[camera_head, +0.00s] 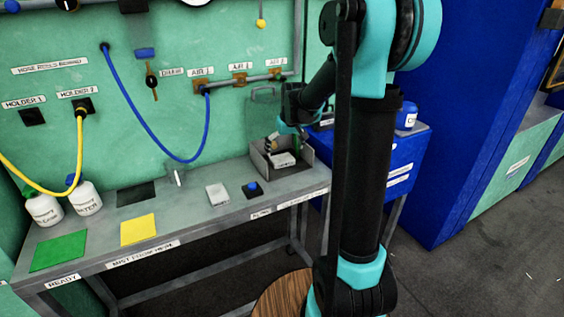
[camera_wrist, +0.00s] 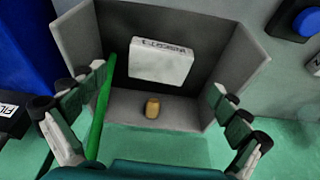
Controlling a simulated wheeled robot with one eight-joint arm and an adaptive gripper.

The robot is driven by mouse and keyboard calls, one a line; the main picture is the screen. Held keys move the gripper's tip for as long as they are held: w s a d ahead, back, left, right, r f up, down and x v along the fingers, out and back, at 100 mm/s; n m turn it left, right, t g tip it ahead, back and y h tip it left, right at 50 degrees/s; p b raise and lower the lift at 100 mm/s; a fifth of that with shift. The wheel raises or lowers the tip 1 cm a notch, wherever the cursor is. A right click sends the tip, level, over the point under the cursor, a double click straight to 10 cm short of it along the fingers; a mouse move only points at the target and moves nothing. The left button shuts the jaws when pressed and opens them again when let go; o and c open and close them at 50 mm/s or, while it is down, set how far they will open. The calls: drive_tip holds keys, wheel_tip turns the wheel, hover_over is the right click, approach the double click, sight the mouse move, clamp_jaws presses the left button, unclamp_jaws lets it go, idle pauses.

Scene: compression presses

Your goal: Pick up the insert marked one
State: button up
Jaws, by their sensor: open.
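The insert marked one (camera_wrist: 160,60) is a pale grey-white block with dark lettering that appears upside down in the wrist view. It lies in a grey open-fronted bin (camera_wrist: 80,38), against or near its back side. In the head view the insert (camera_head: 284,159) shows as a light block inside the bin (camera_head: 258,163) at the right end of the bench. My gripper (camera_wrist: 158,84) is open, its two fingers spread on either side of the bin's opening, with the insert between and beyond them. In the head view my gripper (camera_head: 286,140) is over the bin, partly hidden.
A green rod (camera_wrist: 101,108) and a small tan cylinder (camera_wrist: 152,108) are in or over the bin, close to the fingers. A blue button (camera_head: 252,187) and a grey block (camera_head: 217,194) sit left of the bin. A blue cabinet (camera_head: 375,158) stands right of the bench.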

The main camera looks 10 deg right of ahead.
sight(282, 158)
drive_tip(key=w+f, duration=0.2)
drive_tip(key=f, duration=0.1)
drive_tip(key=shift+a, duration=0.2)
drive_tip(key=shift+w+f, duration=0.1)
drive_tip(key=shift+f, duration=0.55)
drive_tip(key=c, duration=1.6)
drive_tip(key=shift+o, duration=0.2)
drive_tip(key=shift+r, duration=0.15)
